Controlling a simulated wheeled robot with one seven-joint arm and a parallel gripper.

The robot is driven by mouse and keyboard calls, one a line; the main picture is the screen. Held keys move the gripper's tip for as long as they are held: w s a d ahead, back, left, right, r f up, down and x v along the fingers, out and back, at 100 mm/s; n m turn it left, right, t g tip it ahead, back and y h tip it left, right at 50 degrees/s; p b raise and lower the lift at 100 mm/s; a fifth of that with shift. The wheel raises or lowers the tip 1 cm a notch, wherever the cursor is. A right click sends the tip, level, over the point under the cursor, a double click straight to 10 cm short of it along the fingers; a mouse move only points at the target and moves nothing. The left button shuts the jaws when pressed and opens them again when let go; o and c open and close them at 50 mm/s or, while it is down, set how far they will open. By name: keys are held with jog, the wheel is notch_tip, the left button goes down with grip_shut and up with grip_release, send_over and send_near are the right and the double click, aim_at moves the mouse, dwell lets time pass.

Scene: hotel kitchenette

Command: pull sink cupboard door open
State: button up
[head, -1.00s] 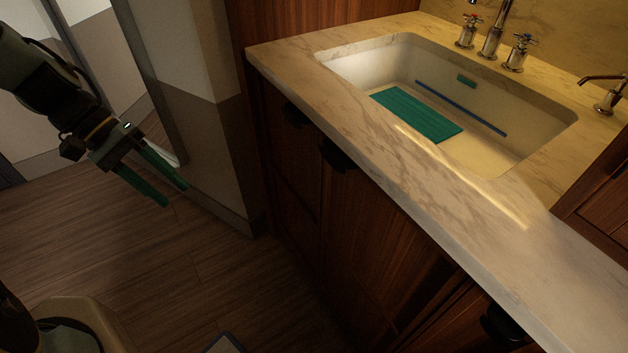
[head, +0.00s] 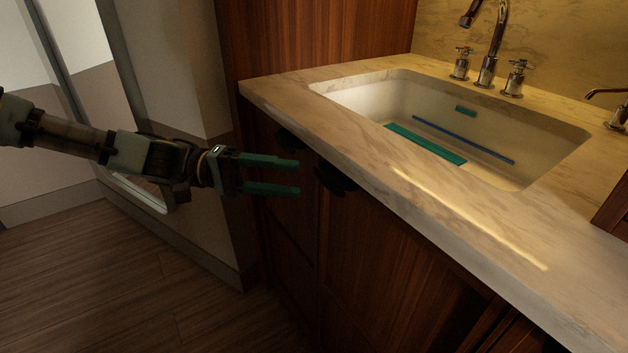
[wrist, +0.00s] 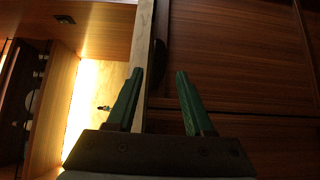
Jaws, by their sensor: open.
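The sink cupboard door (head: 385,265) is dark brown wood under the marble counter and looks shut. A dark handle (head: 336,181) sits near its upper left corner, just below the counter edge. My gripper (head: 298,176) is open and empty, its two green fingers pointing right toward that handle, with a small gap showing in the head view. In the wrist view my gripper (wrist: 160,73) spans the pale counter edge (wrist: 143,45) and a dark handle-like shape beyond the fingertips. Wood fronts (wrist: 235,50) fill the right side there. The exact depth gap is unclear.
A second dark handle (head: 290,140) is on the narrower front to the left. The marble counter (head: 440,225) with its sink (head: 360,97) overhangs the fronts. A wall (head: 185,70) stands behind my arm. The wood floor (head: 110,285) at lower left is clear.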

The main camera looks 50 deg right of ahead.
aim_at(328, 187)
jog(key=shift+x, duration=2.75)
jog(key=shift+c, duration=0.4)
jog(key=c, duration=0.7)
jog(key=shift+f, duration=0.1)
grip_shut()
jog(key=shift+a+f, duration=0.1)
jog(key=shift+f, duration=0.05)
